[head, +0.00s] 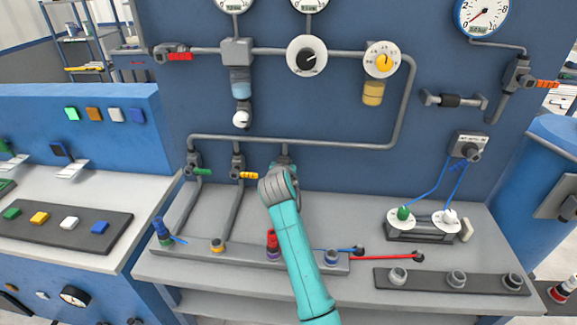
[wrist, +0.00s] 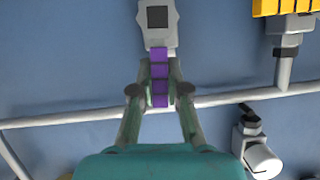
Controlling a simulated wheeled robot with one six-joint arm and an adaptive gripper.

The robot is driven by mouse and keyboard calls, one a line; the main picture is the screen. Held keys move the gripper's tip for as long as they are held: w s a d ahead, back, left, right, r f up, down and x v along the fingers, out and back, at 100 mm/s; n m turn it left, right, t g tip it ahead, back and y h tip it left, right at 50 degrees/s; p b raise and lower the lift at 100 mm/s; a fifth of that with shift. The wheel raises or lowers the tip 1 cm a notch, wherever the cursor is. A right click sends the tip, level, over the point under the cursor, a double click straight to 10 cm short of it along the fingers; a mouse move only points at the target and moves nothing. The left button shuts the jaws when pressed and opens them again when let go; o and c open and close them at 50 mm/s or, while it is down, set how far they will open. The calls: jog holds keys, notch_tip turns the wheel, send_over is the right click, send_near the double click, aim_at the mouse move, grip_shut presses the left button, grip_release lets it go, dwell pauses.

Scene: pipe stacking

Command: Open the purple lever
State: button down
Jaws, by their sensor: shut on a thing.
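The purple lever (wrist: 160,71) shows in the wrist view, pointing down the picture from a grey valve body (wrist: 157,35). My gripper (wrist: 159,84) has its two fingers closed on either side of the lever. In the head view, my teal arm reaches up to the pipe panel, and its wrist covers the lever and my fingertips. Only the top of that valve (head: 284,160) shows above the wrist, under the lower horizontal pipe.
Beside it on the same pipe are valves with a yellow lever (head: 248,175) and a green lever (head: 202,171). A rail (head: 195,248) with coloured fittings lies on the bench below. A box with green and white knobs (head: 422,233) stands to the right.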

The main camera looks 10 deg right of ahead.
jog(key=shift+a+n+h, duration=0.25)
jog(key=shift+n+h, duration=0.05)
jog(key=shift+n, duration=0.1)
jog(key=shift+a, duration=0.1)
jog(key=c, duration=1.1)
grip_release()
jog(key=shift+w, duration=0.1)
jog(key=shift+c, duration=0.2)
jog(key=v, duration=1.2)
jog(key=shift+a+r, duration=0.1)
